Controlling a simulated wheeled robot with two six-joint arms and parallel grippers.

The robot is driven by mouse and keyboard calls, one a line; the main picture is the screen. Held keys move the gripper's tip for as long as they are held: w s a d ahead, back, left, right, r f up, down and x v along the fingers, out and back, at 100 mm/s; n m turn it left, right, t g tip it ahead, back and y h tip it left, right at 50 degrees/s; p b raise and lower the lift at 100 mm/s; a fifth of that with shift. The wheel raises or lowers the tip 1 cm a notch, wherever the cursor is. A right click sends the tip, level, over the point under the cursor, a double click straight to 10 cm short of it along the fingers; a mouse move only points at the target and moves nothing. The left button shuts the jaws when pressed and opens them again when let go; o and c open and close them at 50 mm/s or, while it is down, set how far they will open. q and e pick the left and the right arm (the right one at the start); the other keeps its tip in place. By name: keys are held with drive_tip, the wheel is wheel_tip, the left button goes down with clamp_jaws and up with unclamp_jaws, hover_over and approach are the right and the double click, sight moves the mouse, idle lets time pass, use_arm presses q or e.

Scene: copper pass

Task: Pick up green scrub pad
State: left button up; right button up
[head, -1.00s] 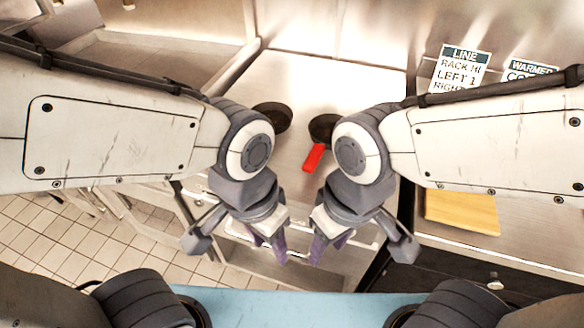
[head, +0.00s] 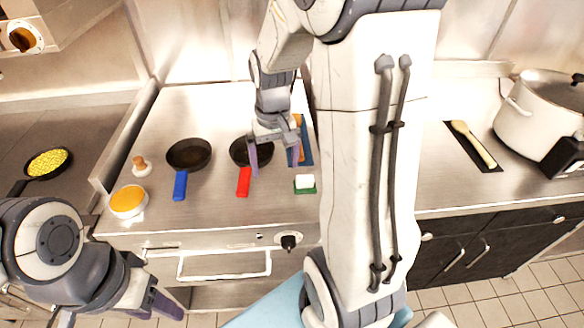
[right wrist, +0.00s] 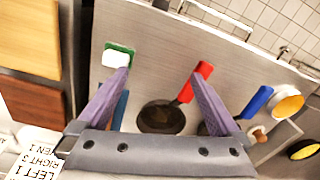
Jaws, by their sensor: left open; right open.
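The green scrub pad (head: 305,189) lies on the steel counter near its front edge, with a white block on top of it. It also shows in the right wrist view (right wrist: 119,49), at the upper left beside one finger. My right gripper (head: 272,168) is open and empty above the counter, left of the pad and over the red-handled pan. Its fingers (right wrist: 158,95) show apart in the right wrist view. My left gripper (head: 160,305) is low at the left, in front of the counter, open and away from the pad.
A red-handled pan (head: 243,182) and a blue-handled pan (head: 188,155) stand left of the pad. An orange-filled bowl (head: 127,201) and a small wooden-knobbed item (head: 141,166) are further left. A blue board (head: 306,147) lies behind the pad. A white pot (head: 540,110) stands far right.

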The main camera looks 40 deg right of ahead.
drive_tip(key=d+m, duration=0.1)
drive_tip(key=d, duration=0.4)
drive_tip(key=d+f+m, duration=0.1)
drive_tip(key=d, duration=0.2)
drive_tip(key=shift+s+d+m, duration=0.2)
drive_tip(key=shift+s+m, duration=0.1)
drive_tip(key=shift+s, duration=0.05)
hover_over(305, 178)
wheel_tip(305, 178, down, 4)
drive_tip(key=shift+s+f+p, duration=0.1)
drive_tip(key=shift+f+p, duration=0.1)
drive_tip(key=shift+p, duration=0.15)
drive_tip(key=shift+f+p, duration=0.55)
drive_tip(key=shift+f, duration=2.4)
drive_tip(key=c, duration=1.3)
